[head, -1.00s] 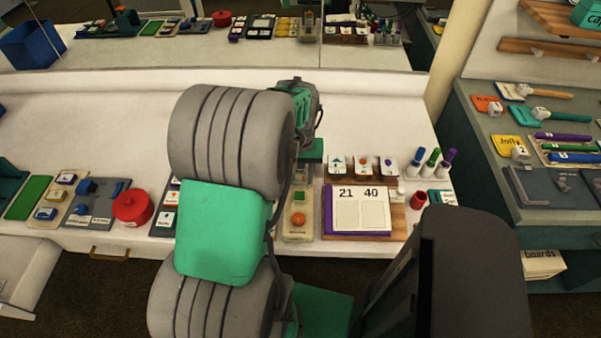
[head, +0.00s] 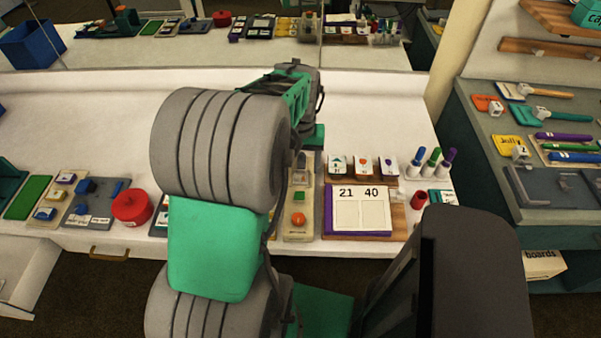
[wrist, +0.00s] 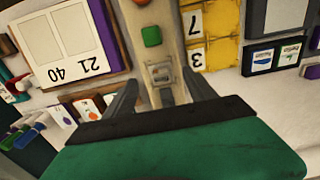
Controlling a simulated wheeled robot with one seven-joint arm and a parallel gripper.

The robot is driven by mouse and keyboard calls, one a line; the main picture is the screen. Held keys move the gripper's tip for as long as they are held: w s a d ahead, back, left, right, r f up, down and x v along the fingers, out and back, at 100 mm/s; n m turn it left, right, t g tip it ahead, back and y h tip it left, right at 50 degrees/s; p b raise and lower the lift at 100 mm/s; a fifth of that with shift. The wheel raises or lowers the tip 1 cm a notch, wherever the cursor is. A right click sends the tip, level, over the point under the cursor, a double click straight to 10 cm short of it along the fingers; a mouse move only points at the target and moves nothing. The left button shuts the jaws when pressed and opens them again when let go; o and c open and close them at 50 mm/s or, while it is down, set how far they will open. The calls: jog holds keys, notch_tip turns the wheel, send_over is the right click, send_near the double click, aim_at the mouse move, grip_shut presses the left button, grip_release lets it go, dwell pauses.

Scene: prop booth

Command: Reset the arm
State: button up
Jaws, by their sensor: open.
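My gripper (wrist: 160,92) shows in the wrist view with its two dark fingers apart and nothing between them. It is above a narrow beige board (wrist: 158,45) with a green button (wrist: 151,36). In the head view my arm (head: 222,145) reaches over the white counter, and its thick grey links hide part of the counter. The fingers cannot be made out there.
A number board reading 21 40 (head: 358,209) lies right of the beige board, with picture blocks (head: 363,167) behind it and upright markers (head: 432,162) beside. A red pot (head: 132,207) stands left. Yellow number tiles (wrist: 198,38) show in the wrist view. The counter's back is clear.

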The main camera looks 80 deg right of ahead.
jog(key=shift+r, duration=1.7)
